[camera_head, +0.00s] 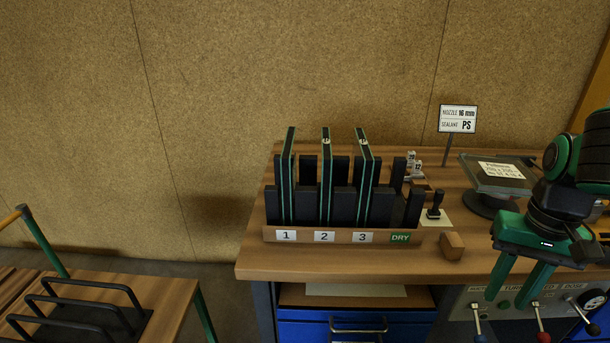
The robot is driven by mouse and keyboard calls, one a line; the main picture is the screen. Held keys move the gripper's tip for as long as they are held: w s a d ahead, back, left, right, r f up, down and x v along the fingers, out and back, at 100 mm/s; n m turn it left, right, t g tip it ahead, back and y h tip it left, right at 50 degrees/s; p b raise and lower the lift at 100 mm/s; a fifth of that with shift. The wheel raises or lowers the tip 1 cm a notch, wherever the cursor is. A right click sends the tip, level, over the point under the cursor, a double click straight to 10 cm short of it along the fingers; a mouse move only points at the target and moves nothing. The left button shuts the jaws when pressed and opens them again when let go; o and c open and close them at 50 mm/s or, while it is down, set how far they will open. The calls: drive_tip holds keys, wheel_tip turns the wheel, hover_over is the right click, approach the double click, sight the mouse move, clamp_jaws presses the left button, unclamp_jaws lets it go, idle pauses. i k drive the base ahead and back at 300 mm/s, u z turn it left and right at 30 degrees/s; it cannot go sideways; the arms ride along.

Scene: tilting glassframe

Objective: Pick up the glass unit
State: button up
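Three thin upright glass units with dark faces and green edges stand in a wooden rack (412,251) on the bench. They are the unit in slot 1 (288,175), the unit in slot 2 (326,175) and the unit in slot 3 (365,175). The units in slots 2 and 3 have a small round mark near the top. A flat glass pane (484,181) with a paper label lies on a dark round stand at the right. My gripper (509,294) is at the right, near the bench's front edge, away from the rack. Its two green fingers are apart with nothing visible between them.
Dark posts flank the slots; the slot marked DRY (400,238) looks empty. A black stamp-like tool (434,207), a wooden block (452,246) and a nozzle sign (458,119) stand nearby. A lower table with a black wire rack (82,309) is at lower left.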

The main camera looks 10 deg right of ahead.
sight(288, 154)
drive_tip(key=z, duration=1.45)
drive_tip(key=k, duration=1.95)
drive_tip(key=u, duration=1.1)
drive_tip(key=i, duration=1.7)
